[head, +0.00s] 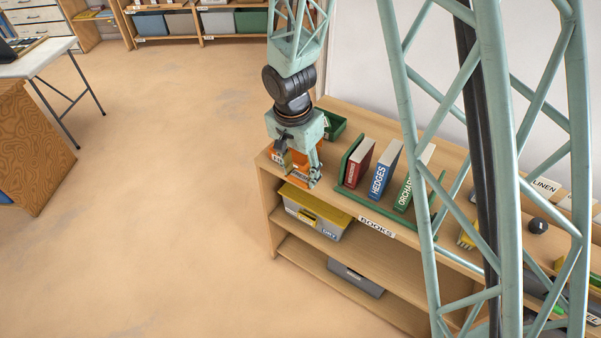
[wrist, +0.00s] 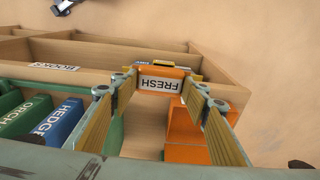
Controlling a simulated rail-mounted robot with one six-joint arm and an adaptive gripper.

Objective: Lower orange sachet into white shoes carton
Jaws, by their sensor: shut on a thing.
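My gripper (head: 299,172) hangs over the left end of the wooden shelf unit, to the left of the books. In the wrist view my gripper (wrist: 161,84) is shut on an orange sachet (wrist: 176,72) with a white label reading FRESH, upside down in the picture. In the head view the fingers partly hide the orange between them. Another orange object, an open box by its look (wrist: 187,153), stands on the shelf top beside the right finger. I cannot make out a white shoes carton in either view.
Books (head: 382,170) stand in a green rack (head: 349,163) just right of my gripper. A green bin (head: 334,124) is behind it. A grey box with a yellow lid (head: 318,212) sits on the shelf below. The floor (head: 150,190) at left is clear.

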